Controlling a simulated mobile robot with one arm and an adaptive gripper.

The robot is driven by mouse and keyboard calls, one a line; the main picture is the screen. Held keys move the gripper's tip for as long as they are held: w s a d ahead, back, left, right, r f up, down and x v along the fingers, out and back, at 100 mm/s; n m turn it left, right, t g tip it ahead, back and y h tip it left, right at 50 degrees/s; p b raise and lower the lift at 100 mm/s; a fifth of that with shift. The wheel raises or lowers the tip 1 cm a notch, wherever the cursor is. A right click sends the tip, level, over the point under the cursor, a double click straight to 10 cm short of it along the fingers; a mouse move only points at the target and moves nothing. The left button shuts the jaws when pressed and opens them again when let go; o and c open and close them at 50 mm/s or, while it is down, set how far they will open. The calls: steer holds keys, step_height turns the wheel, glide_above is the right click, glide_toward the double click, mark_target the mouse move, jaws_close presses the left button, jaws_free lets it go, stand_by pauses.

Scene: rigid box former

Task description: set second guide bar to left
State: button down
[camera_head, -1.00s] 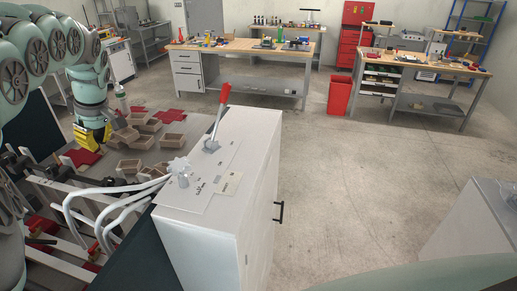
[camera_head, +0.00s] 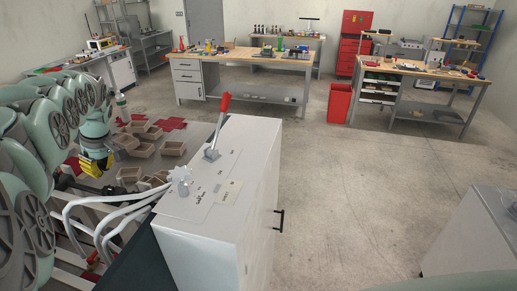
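My gripper (camera_head: 97,163), with yellow fingers, points down over the machine bed at the left. Whether its fingers are apart or closed is too small to tell, and I see nothing clearly held in it. The machine's rails (camera_head: 75,207) and bars lie below and left of the gripper, largely hidden by my arm and by white hoses. I cannot tell which of these is the second guide bar.
A white cabinet (camera_head: 262,199) with a red-handled lever (camera_head: 218,125) and a star knob (camera_head: 179,176) stands right of the machine. Several brown boxes (camera_head: 143,149) and red sheets (camera_head: 171,124) lie beyond the gripper.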

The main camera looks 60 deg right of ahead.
steer(key=s+p, duration=0.2)
steer(key=s+d+p, duration=0.1)
steer(key=p, duration=0.2)
steer(key=shift+s+d+f, duration=0.15)
steer(key=shift+s+f, duration=0.05)
steer(key=shift+s, duration=0.2)
stand_by(0.4)
